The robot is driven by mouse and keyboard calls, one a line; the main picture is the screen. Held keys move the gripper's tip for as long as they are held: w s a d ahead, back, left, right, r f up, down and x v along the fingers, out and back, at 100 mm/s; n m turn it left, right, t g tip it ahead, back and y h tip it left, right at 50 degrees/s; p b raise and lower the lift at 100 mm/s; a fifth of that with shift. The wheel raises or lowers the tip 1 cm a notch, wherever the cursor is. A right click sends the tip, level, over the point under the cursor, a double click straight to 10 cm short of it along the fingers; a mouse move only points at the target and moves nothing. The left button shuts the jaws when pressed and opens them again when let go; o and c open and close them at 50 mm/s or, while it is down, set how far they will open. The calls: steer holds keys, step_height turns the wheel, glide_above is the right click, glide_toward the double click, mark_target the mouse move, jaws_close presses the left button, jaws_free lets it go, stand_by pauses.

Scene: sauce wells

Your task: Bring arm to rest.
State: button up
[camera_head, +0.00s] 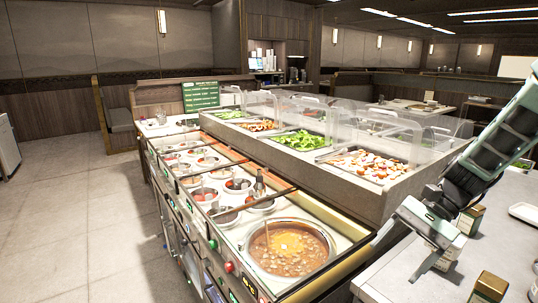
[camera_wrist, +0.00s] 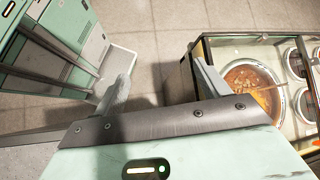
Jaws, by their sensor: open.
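My gripper (camera_head: 401,258) hangs at the right of the head view, at the end of my bent arm, beside the right edge of the sauce counter (camera_head: 345,272). Its two fingers are spread apart. In the wrist view the gripper (camera_wrist: 164,88) shows a wide gap between the fingers, with only floor visible through it and nothing held. The large soup pot (camera_head: 288,248), with a ladle in it, sits in the near end of the counter. The pot (camera_wrist: 252,80) also shows to the right of the fingers in the wrist view.
Food trays (camera_head: 365,164) stand behind clear guards on a raised shelf. Small labelled containers (camera_head: 488,289) and a white tray (camera_head: 524,212) stand on the grey right-hand counter close to my gripper. The floor (camera_head: 70,215) at left is clear.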

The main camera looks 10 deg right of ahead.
steer(key=s+a+f+n+t+h+b, duration=0.2)
steer(key=s+a+n+h, duration=0.6)
steer(key=s+a+n, duration=0.9)
steer(key=shift+s+a+n+h+b, duration=0.3)
steer(key=shift+n+b, duration=0.4)
steer(key=shift+b, duration=0.55)
steer(key=shift+w+a+f, duration=0.1)
